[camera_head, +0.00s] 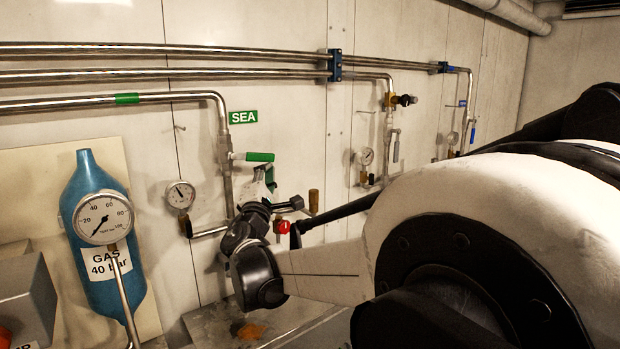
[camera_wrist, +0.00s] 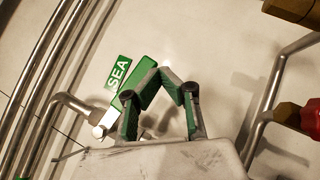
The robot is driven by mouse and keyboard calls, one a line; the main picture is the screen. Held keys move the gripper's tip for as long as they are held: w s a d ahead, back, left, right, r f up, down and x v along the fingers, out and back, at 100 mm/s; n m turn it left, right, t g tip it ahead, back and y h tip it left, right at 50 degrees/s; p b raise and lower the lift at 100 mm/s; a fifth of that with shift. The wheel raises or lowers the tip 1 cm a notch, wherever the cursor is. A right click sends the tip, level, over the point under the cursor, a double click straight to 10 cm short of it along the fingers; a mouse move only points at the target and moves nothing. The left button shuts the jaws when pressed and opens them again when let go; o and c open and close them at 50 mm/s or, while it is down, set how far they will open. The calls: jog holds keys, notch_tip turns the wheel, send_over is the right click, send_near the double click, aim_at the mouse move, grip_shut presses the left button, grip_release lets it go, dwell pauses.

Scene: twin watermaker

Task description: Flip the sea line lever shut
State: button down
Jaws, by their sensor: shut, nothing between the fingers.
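The sea line lever has a green sleeve (camera_head: 258,157) and sticks out to the right from the valve on the vertical sea pipe (camera_head: 225,185), roughly across that pipe. It sits just below the green SEA sign (camera_head: 243,117). In the wrist view the lever (camera_wrist: 142,72) lies just left of my fingers and is partly covered by them. My gripper (camera_head: 268,176) is just below the lever in the head view. Its fingers (camera_wrist: 162,72) are shut with the tips together and nothing between them. I cannot tell whether they touch the lever.
A pressure gauge (camera_head: 180,195) is left of the sea pipe. A red knob (camera_head: 283,227) and a brass fitting (camera_head: 313,201) are close to my gripper. A blue gas bottle (camera_head: 88,190) with a large gauge (camera_head: 103,218) stands at the left. More pipework is at the right.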

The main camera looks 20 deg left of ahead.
jog(key=shift+w+d+r, duration=0.2)
jog(key=shift+w+r, duration=0.1)
jog(key=shift+r, duration=0.45)
jog(key=s+d+f+b, duration=0.3)
jog(key=d+f+b, duration=0.1)
jog(key=d+f, duration=0.2)
jog(key=shift+s+f+b, duration=0.25)
jog(key=shift+f+b, duration=0.1)
jog(key=shift+f, duration=0.15)
jog(key=shift+d, duration=0.1)
